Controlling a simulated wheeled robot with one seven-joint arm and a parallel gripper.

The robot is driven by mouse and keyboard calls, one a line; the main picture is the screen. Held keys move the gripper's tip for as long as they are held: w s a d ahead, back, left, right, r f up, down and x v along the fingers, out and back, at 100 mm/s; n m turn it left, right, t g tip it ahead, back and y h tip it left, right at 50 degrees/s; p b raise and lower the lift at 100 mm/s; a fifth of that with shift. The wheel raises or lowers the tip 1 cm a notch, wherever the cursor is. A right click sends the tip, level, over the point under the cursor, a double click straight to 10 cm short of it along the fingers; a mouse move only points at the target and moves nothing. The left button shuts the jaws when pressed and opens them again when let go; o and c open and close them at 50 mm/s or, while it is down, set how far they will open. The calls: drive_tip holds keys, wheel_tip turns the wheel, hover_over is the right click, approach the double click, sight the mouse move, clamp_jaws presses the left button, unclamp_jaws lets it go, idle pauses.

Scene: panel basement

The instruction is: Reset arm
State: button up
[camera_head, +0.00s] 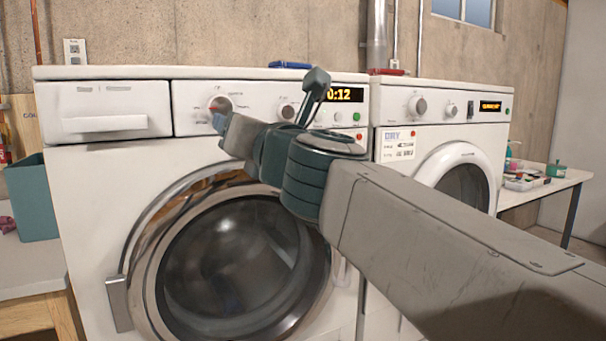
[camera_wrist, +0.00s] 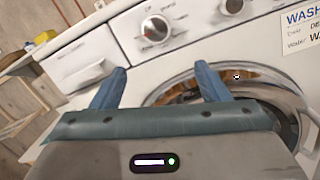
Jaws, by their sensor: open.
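My gripper (camera_head: 219,122) is in front of the left washing machine (camera_head: 90,180), its tip close to the machine's red-marked dial in the head view. In the wrist view my gripper (camera_wrist: 160,88) shows two blue fingers spread apart with nothing between them. The dial (camera_wrist: 157,29) sits above and beyond the fingers there. My arm reaches in from the lower right and hides part of the control panel and the round door (camera_head: 235,270). Whether the fingertips touch the machine, I cannot tell.
A dryer (camera_head: 385,205) stands close on the right. A teal bin (camera_head: 33,195) is at the left, on a light surface. A small table (camera_head: 540,187) with several items is at the far right. A blue item (camera_head: 290,65) lies on the washer's top.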

drive_tip(key=s+d+f+n+g+h+p, duration=0.35)
drive_tip(key=d+f+n+g+p, duration=0.6)
drive_tip(key=n, duration=1.25)
drive_tip(key=s+d+f+n+g+h+p, duration=0.2)
drive_tip(key=s+d+f+n+p, duration=0.3)
drive_tip(key=d, duration=0.3)
drive_tip(key=s+d+f+n+g+h+p, duration=0.2)
drive_tip(key=s+d+f+n+h+p, duration=0.3)
drive_tip(key=d, duration=0.4)
drive_tip(key=shift+s+f+n+p, duration=0.55)
drive_tip(key=shift+s+f, duration=0.2)
drive_tip(key=shift+s, duration=0.3)
